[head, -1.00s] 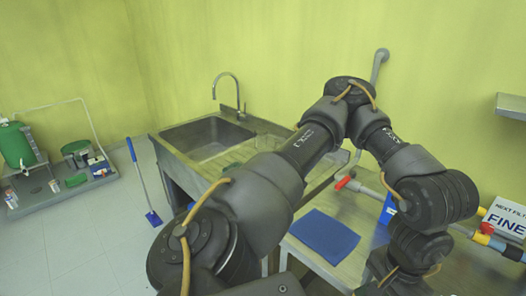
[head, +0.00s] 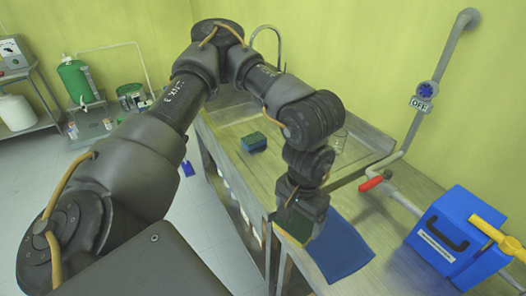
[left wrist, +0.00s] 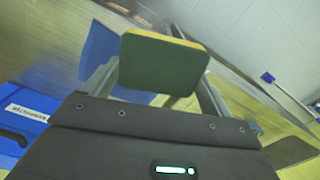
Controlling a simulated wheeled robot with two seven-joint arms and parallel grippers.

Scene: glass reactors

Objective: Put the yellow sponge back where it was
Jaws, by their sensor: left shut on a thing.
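My left gripper (head: 298,215) points down over the steel bench, near the left edge of the blue cloth (head: 345,255). It is shut on the sponge (head: 294,228), which shows a dark green side and a yellow edge. In the left wrist view the sponge (left wrist: 160,68) sits between the two fingers, its green face to the camera and a thin yellow rim along its top. I cannot tell whether the sponge touches the bench. A second sponge-like block (head: 254,142), bluish with a green side, lies on the drainboard. My right gripper is not in view.
A blue case (head: 455,235) with a yellow handle part beside it stands at right. The bench between cloth and case looks clear.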

